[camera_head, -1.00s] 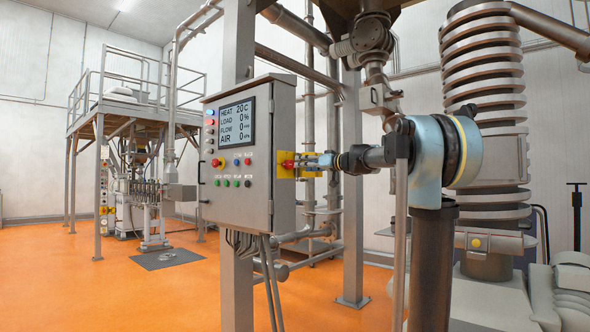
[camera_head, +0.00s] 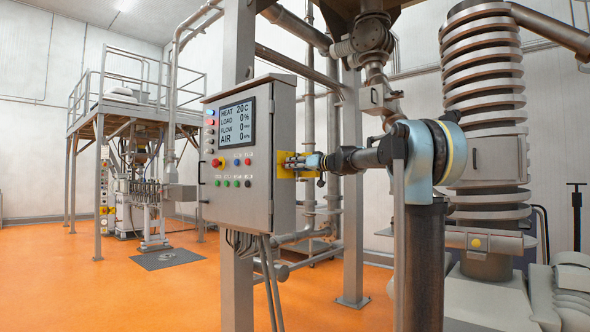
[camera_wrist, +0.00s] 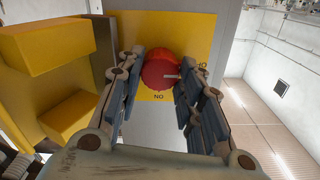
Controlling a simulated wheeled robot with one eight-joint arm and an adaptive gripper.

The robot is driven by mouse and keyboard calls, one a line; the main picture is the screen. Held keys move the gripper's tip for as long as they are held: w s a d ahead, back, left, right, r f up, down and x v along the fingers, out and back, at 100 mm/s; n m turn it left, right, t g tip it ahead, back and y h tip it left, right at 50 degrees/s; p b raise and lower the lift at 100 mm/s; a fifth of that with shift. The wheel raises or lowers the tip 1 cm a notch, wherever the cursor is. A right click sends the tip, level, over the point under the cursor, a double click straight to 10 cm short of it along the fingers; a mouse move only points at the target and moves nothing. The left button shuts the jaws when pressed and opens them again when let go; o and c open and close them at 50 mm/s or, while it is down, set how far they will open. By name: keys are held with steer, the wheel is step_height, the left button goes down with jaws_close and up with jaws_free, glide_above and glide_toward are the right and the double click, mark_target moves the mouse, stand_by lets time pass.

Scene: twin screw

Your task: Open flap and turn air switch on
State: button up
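The red air switch (camera_wrist: 160,73) is a round knob on a yellow plate (camera_wrist: 202,35) on the side of the grey control cabinet. A small light mark shows on the knob's right side, with black lettering on the plate below it. A yellow block-like piece (camera_wrist: 48,52), which looks like the flap swung aside, stands out at the left of the wrist view. My gripper (camera_wrist: 162,78) has its fingers apart, one on each side of the knob. I cannot tell whether they touch it. In the head view my gripper (camera_head: 290,162) is at the plate and hides the knob.
The cabinet's front (camera_head: 232,160) carries a display reading AIR 0 and several buttons, including a red one on yellow. A steel post (camera_head: 353,230) and pipes stand behind my arm. The orange floor (camera_head: 160,295) at left is open.

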steer(key=shift+w+d+m, duration=0.1)
steer(key=shift+m, duration=0.2)
steer(key=m, duration=1.7)
steer(key=shift+w+d+f, duration=0.1)
steer(key=shift+d, duration=0.05)
steer(key=shift+m, duration=0.4)
stand_by(0.4)
steer(key=o, duration=1.1)
steer(key=shift+c, duration=0.2)
